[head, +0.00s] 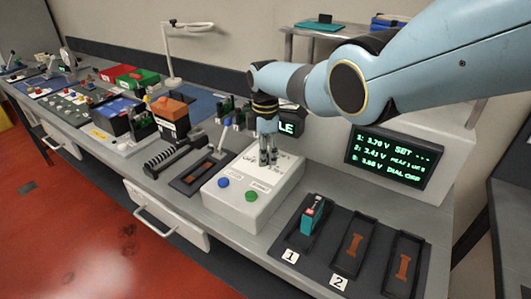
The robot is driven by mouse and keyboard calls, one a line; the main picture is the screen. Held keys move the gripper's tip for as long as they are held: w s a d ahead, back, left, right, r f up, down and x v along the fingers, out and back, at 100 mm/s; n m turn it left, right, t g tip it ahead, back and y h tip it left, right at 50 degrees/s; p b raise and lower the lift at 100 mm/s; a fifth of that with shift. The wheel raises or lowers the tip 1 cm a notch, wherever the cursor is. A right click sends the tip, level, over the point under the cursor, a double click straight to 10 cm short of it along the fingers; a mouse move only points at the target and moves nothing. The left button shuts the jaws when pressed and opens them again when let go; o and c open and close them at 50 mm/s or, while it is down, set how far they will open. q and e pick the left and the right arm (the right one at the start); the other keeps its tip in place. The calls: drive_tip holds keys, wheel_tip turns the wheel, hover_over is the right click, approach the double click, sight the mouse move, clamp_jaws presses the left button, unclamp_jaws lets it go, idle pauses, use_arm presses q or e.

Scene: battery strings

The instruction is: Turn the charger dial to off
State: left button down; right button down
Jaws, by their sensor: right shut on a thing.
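The charger (232,205) is a white box on the grey bench, with a blue button and a green button on its front part. My right gripper (268,160) points down onto the back part of its top, where small printed labels show beside the fingers. It is shut on the charger dial, which the fingers hide almost wholly, so its setting cannot be read. A dark screen (393,160) to the right shows green text with three voltages and a line starting "DIAL", partly too small to read. My left gripper is not in view.
A black three-slot tray (340,278) lies right of the charger; a teal and red battery (312,215) stands in slot 1, and the other two slots look empty. A dark tray with a lever (200,172) is close on the left. Several bins and tools crowd the bench farther left.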

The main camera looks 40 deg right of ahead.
idle(0.5)
drive_tip(key=c, duration=0.9)
unclamp_jaws()
drive_tip(key=shift+c, duration=0.2)
wheel_tip(320, 180, up, 12)
